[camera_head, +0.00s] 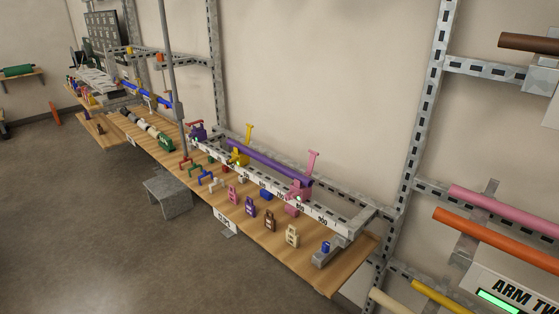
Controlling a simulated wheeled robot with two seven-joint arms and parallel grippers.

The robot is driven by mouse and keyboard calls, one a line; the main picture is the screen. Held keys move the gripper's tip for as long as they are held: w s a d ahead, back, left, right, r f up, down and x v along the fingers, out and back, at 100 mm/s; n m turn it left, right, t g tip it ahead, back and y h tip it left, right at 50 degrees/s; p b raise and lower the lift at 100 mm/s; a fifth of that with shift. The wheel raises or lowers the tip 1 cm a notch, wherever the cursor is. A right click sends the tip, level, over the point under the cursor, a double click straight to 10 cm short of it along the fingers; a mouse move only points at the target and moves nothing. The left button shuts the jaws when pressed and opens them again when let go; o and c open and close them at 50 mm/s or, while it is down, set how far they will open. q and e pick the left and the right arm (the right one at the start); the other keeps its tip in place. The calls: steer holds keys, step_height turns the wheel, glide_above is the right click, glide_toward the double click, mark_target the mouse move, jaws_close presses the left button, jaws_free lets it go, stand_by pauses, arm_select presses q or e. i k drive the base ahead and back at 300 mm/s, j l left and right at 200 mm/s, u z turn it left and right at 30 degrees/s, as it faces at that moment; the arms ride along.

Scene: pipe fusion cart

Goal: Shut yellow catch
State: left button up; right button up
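The yellow catch (239,156) stands on the slotted metal rail (267,184) of the wooden bench, near the left end of a purple pipe (268,162). Its yellow handle (249,133) sticks up, tilted slightly, with a T-shaped top. The pipe hides part of the catch. A pink catch (299,189) stands to its right on the same rail, with its pink handle (313,160) also upright. A purple catch (196,131) is farther left. Neither of my grippers is in view.
Coloured padlock-shaped pieces (269,221) stand along the front of the wooden bench (322,278). A vertical grey pole (170,65) rises left of the yellow catch. A grey box (167,197) is below the bench. The floor in front (100,220) is clear.

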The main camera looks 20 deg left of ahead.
mark_target(249, 126)
steer(key=u, duration=0.35)
steer(key=i+j+u, duration=0.1)
steer(key=u, duration=0.25)
steer(key=i+u, duration=0.1)
steer(key=u, duration=0.25)
